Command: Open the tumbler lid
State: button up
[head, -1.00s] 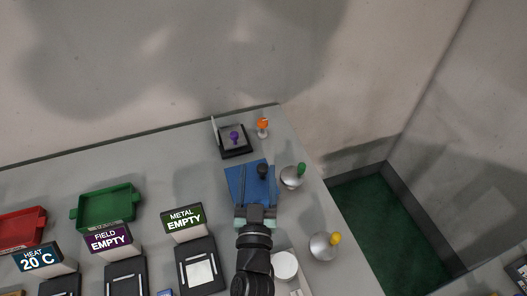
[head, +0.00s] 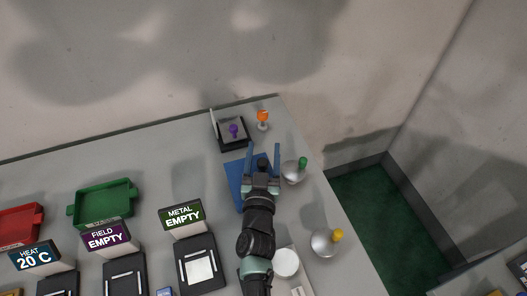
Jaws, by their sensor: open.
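My gripper (head: 263,152) is open, its two blue fingers pointing toward the back of the table. It is over the blue box or panel (head: 234,184), and my arm hides much of that. No thing shows between the fingers. Behind it, to the left, is a black square device (head: 233,145) with a purple knob (head: 234,131) and an upright pale plate at its left side. I cannot tell for certain which thing is the tumbler or its lid; the blue one is partly hidden.
A silver dome with a green knob (head: 302,162) stands close right of my gripper. An orange-topped piece (head: 263,117) stands behind. A dome with a yellow knob (head: 337,235) and a white round thing (head: 286,262) are nearer. A green tray (head: 105,207) lies left.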

grip_shut()
dwell(1.4)
